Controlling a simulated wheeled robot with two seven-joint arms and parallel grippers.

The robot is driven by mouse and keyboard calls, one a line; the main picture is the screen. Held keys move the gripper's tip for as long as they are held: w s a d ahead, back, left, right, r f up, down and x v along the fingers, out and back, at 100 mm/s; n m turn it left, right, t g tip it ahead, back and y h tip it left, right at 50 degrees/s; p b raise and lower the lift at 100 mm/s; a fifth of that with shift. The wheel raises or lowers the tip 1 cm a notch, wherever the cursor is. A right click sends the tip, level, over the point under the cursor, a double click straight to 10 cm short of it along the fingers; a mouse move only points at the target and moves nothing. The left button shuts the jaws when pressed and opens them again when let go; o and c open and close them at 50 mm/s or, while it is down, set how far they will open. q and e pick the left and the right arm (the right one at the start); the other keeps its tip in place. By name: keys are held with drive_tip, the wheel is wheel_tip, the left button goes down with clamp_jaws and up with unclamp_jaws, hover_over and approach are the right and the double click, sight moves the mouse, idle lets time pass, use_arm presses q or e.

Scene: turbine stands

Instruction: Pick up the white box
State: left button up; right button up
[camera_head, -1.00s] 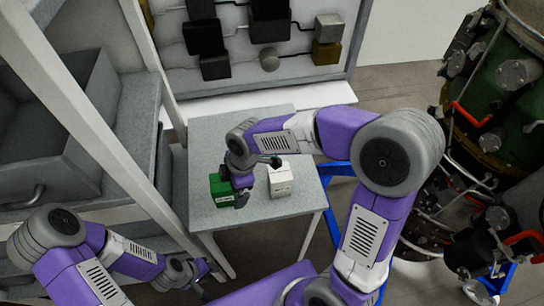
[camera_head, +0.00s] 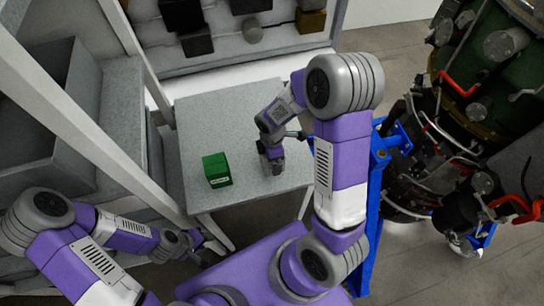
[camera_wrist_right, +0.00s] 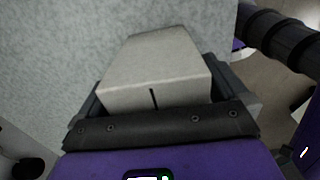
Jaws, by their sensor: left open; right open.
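The white box (camera_wrist_right: 155,70) shows in the right wrist view as a pale block on the grey table, with a thin dark line on its near face. In the head view I cannot make it out; my right gripper and arm cover that spot. My right gripper (camera_head: 273,162) is low over the table, and the wrist view shows the box between its open dark fingers; I cannot tell whether they touch it. My left gripper (camera_head: 195,243) is open and empty, in front of the table at the lower left.
A green box (camera_head: 217,170) stands on the small grey table (camera_head: 225,115), left of my right gripper. A grey shelf unit with a bin (camera_head: 50,110) is at the left. A blue stand (camera_head: 372,215) with a large dark turbine (camera_head: 450,110) is at the right.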

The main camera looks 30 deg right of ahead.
drive_tip(key=c, duration=1.4)
wheel_tip(320, 180, up, 10)
drive_tip(key=shift+p, duration=0.3)
